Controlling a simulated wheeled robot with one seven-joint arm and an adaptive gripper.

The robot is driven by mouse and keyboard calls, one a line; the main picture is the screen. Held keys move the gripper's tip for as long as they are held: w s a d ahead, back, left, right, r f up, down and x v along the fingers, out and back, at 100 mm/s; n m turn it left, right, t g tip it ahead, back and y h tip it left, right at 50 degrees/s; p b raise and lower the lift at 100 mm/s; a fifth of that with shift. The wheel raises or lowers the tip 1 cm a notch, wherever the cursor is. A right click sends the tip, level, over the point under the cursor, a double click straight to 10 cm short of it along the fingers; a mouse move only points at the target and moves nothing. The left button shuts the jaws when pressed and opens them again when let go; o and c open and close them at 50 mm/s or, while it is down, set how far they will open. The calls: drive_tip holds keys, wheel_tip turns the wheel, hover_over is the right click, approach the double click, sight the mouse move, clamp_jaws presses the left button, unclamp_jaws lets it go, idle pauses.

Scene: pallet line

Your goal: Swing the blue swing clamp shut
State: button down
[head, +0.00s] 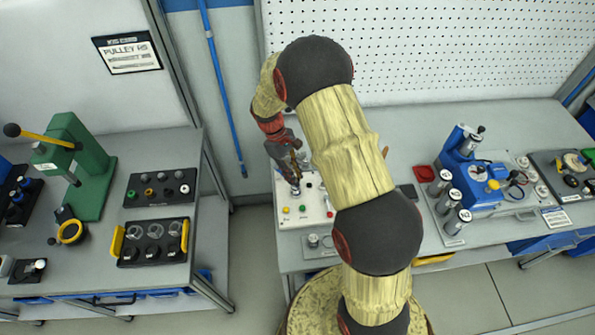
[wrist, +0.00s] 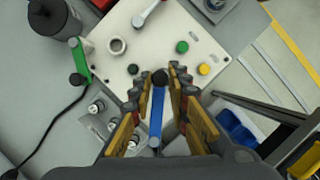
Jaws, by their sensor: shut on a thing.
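The blue swing clamp (wrist: 157,118) shows in the wrist view as a narrow blue arm with a black knob (wrist: 160,77) at its upper end and a pale round end at the bottom. My gripper (wrist: 157,82) has its two fingers on either side of the knob end and is shut on the clamp. The clamp sits at the edge of a white fixture plate (wrist: 125,68). In the head view my gripper (head: 293,178) is over the left part of the plate (head: 318,212), and the blue clamp cannot be made out there.
On the plate are a green button (wrist: 182,47), a yellow button (wrist: 204,69) and a round ring (wrist: 117,46). A green clamp arm (wrist: 80,60) stands at its left edge. A black cylinder (wrist: 52,18) is beyond it. A blue machine (head: 480,180) stands right on the bench.

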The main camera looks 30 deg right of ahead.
drive_tip(key=shift+a+m, duration=0.25)
drive_tip(key=shift+m, duration=0.05)
drive_tip(key=c, duration=1.8)
unclamp_jaws()
drive_tip(key=shift+o, duration=0.4)
drive_tip(key=v, duration=1.2)
drive_tip(key=shift+w+f, duration=0.1)
